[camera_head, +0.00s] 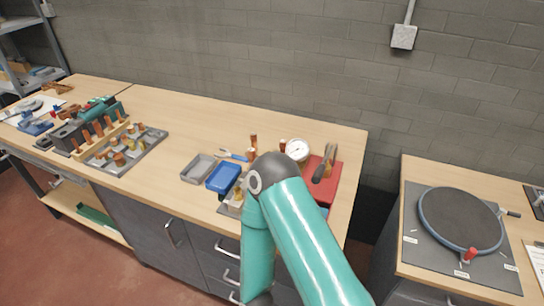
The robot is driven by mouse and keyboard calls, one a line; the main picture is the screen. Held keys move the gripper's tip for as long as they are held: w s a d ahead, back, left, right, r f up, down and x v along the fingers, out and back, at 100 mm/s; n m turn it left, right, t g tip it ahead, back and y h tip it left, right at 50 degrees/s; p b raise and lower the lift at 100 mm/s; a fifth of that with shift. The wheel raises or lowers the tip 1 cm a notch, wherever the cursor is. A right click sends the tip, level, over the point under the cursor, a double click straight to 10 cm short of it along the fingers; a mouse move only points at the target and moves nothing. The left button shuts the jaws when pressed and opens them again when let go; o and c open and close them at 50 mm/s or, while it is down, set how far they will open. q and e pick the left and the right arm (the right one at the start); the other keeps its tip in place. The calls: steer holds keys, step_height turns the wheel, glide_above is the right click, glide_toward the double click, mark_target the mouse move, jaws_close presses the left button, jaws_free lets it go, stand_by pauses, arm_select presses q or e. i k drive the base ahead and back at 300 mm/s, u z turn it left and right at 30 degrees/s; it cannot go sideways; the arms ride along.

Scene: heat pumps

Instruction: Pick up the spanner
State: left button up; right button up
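I cannot make out a spanner for certain. A small tool with a blue part (235,155) lies on the workbench (200,115) behind the trays, too small to identify. A dark tool with a brownish end (325,163) is at the red case (329,190) on the bench's right end. My teal right arm rises from the lower right, bends at a grey joint in front of the bench and runs down to the bottom edge. It hides part of the bench's right end. Neither gripper shows in the view.
A grey tray (198,168) and a blue tray (223,178) stand near the front edge, with a round white gauge (297,150) right of them. Fixtures with copper parts (125,150) fill the left. A second table (415,173) holds a round dark turntable (460,218).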

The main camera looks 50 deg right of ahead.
mark_target(236, 156)
steer(key=z, duration=0.25)
steer(key=i, duration=1)
steer(key=u, duration=0.1)
